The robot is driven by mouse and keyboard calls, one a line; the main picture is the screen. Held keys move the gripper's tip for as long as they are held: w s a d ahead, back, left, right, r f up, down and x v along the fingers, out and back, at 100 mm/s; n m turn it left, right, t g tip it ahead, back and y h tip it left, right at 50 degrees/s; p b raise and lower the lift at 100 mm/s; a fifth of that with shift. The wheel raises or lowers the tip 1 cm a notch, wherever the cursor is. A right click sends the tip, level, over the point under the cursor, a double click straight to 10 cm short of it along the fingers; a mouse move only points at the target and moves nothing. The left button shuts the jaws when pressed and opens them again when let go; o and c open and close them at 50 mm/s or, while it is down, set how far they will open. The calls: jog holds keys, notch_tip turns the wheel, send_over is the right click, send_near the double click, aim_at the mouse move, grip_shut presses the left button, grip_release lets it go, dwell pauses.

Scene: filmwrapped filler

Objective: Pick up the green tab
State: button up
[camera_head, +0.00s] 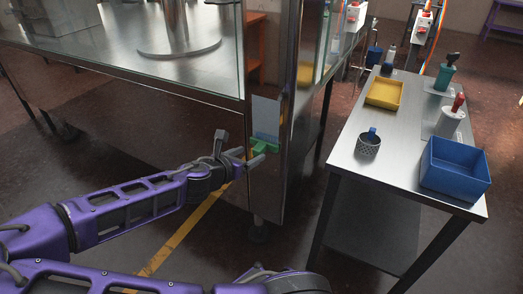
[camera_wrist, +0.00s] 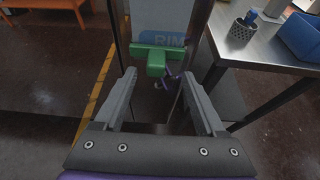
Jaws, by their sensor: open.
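The green tab (camera_head: 262,146) is a T-shaped piece at the lower edge of a pale sheet (camera_head: 265,114) on the metal post of a glass-walled cabinet. In the wrist view the tab (camera_wrist: 155,58) lies ahead, its stem pointing toward me, centred between my fingers. My gripper (camera_head: 232,150) is open, just left of the tab in the head view. I cannot tell whether a fingertip touches the tab.
The cabinet's glass wall (camera_head: 130,62) rises behind my arm. Open floor with a yellow line (camera_head: 190,228) lies below.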

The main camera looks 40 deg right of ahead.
aim_at(256, 151)
jog(key=shift+w+f+b+x, duration=0.1)
jog(key=shift+b+x, duration=0.3)
jog(key=shift+x, duration=1.3)
jog(key=shift+w+f+b+x, duration=0.15)
jog(key=shift+b+x, duration=0.2)
jog(key=shift+x, duration=1.3)
jog(key=shift+a, duration=0.2)
grip_shut()
